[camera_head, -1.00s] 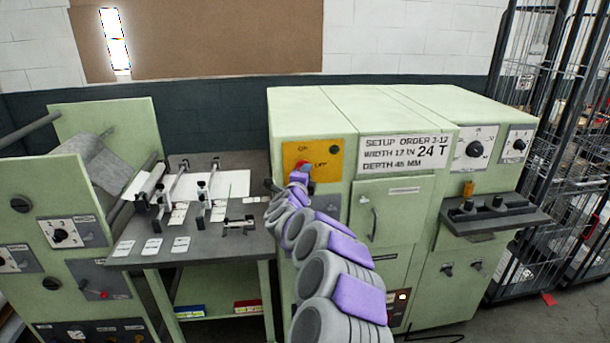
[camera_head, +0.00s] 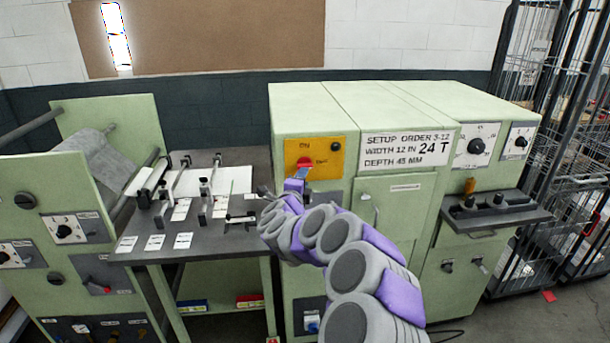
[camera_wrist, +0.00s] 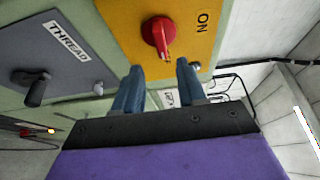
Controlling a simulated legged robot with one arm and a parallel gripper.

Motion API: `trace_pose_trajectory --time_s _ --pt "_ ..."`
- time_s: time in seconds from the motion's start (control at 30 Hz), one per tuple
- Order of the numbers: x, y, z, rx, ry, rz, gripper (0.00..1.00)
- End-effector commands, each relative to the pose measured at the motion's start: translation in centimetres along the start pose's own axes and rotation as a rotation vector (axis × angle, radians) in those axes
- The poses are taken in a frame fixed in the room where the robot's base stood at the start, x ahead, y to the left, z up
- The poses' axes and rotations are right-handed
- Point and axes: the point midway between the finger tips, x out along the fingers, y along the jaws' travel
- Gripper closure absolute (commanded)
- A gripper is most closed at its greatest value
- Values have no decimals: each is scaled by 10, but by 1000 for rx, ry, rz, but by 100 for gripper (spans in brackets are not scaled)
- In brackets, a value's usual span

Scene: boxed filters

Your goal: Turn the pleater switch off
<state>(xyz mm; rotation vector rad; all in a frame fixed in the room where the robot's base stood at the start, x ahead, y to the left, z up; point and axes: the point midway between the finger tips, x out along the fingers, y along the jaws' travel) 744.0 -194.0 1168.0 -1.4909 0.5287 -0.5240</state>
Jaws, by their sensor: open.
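The pleater switch is a red rotary knob (camera_head: 304,162) on a yellow plate (camera_head: 326,150) on the front of the green machine. In the wrist view the red knob (camera_wrist: 158,36) shows large, with "ON" printed on the yellow plate (camera_wrist: 190,60) to its right. My gripper (camera_head: 297,183) is just below the knob in the head view. In the wrist view its two blue fingers (camera_wrist: 158,76) are spread apart, with the knob beyond and between their tips. The fingers are open and look clear of the knob; contact cannot be told. Nothing is held.
A panel marked "THREAD" (camera_wrist: 69,42) with a dark lever (camera_wrist: 36,86) lies left in the wrist view. A setup sign (camera_head: 407,148) is right of the yellow plate. A grey worktable (camera_head: 225,160) with clamps and cards stands left. A cage trolley (camera_head: 535,60) stands right.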

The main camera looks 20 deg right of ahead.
Motion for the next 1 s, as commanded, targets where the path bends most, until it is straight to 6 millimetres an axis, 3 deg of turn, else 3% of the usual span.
trace_pose_trajectory --time_s 0.6,1.0 --pt "-87 1 0 2 -2 5 60" --pt "-110 2 0 1 0 3 60"
